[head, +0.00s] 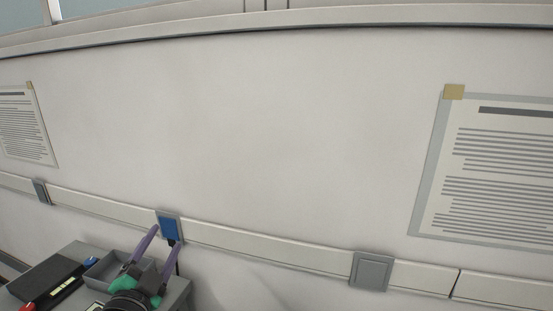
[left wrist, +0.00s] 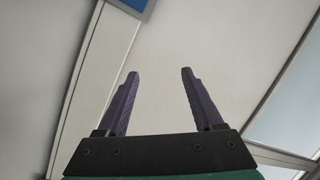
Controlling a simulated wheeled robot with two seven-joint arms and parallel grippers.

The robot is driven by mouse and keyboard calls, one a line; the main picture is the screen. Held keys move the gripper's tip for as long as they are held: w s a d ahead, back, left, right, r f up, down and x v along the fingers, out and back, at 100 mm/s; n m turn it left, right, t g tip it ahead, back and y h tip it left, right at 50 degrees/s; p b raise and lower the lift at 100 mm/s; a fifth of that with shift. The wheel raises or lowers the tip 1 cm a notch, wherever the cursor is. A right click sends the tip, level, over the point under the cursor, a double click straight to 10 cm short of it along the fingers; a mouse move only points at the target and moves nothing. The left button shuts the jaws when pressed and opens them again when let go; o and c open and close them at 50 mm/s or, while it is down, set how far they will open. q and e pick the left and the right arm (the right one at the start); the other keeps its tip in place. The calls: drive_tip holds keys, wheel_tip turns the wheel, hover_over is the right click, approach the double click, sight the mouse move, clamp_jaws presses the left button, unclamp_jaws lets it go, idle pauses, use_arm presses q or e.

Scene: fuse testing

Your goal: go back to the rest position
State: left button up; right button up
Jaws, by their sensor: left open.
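My left gripper (head: 165,246) is at the bottom left of the head view, in front of the wall and beside a grey table. Its two purple fingers point up and stand apart, with nothing between them. In the left wrist view the fingers of my left gripper (left wrist: 158,75) are also spread and empty, with pale wall behind them. My right gripper is in neither view.
A grey table (head: 182,290) at the bottom left bears a grey tray (head: 103,272) and a black case (head: 50,283). A blue socket (head: 168,228) sits on the wall trunking (head: 265,246) behind my left gripper. Printed sheets hang left (head: 25,125) and right (head: 495,165).

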use_arm(q)
drive_tip(key=s+a+f+n+g+y, duration=0.15)
drive_tip(key=s+f+n+g, duration=0.3)
drive_tip(key=f, duration=0.45)
drive_tip(key=s+a+f+n+g+y, duration=0.1)
drive_tip(key=s+a+f+n+g, duration=0.3)
drive_tip(key=f, duration=0.5)
drive_tip(key=s+d+f+g+h, duration=0.3)
drive_tip(key=s+d+f+g, duration=0.4)
drive_tip(key=s+f, duration=0.45)
wheel_tip(320, 180, down, 19)
drive_tip(key=s+g, duration=0.1)
drive_tip(key=s, duration=0.1)
drive_tip(key=s+a+f+g, duration=0.1)
drive_tip(key=s+a+f, duration=0.2)
drive_tip(key=s+f, duration=1.3)
drive_tip(key=shift+s+a+f+g, duration=0.2)
drive_tip(key=shift+s+g, duration=0.15)
drive_tip(key=shift+s, duration=0.65)
drive_tip(key=shift+y, duration=0.25)
